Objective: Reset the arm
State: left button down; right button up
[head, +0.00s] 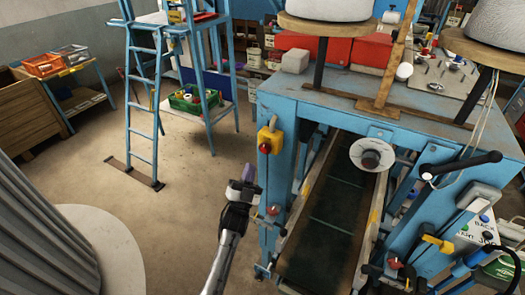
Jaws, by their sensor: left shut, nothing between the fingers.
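My left gripper (245,180) is in the lower middle of the head view, at the end of a thin silver and black arm that comes up from the bottom edge. Its fingers are small in the picture and look closed, with nothing held. A purple-grey part shows at its tip. The gripper is just left of the blue machine frame (275,190), in front of the bare floor. It appears apart from the frame, though the gap is hard to judge. My right gripper is not in view.
The blue machine holds a dark conveyor belt (325,225) and a yellow box with a red button (269,140). A black-handled lever (465,165) sticks out at right. A blue ladder (143,110) and a green crate (193,99) stand behind. Floor at left centre is clear.

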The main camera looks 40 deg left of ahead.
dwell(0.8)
pick_arm(q)
jog(key=w+a+f+n+g+y, duration=0.1)
jog(key=w+a+f+n+g, duration=0.25)
jog(key=f+n+g, duration=0.35)
jog(key=s+d+f+m+g+h, duration=0.1)
jog(key=s+d+g+h, duration=0.2)
jog(key=s+d+g, duration=0.55)
jog(key=s+d+f+m+g+h, duration=0.15)
jog(key=s+d+g+h, duration=0.35)
jog(key=s, duration=0.6)
jog(key=s+d+f+m+g, duration=0.1)
jog(key=s+d+f, duration=0.1)
jog(key=s+f, duration=0.35)
jog(key=s+d+f+g, duration=0.1)
jog(key=s+f, duration=0.1)
jog(key=s, duration=0.6)
jog(key=s+d+f+m, duration=0.1)
jog(key=s+d+f, duration=0.1)
jog(key=s+f, duration=0.35)
notch_tip(320, 180, up, 18)
jog(key=s+p, duration=0.1)
jog(key=p, duration=1.5)
jog(key=shift+s, duration=0.15)
jog(key=shift+a, duration=0.1)
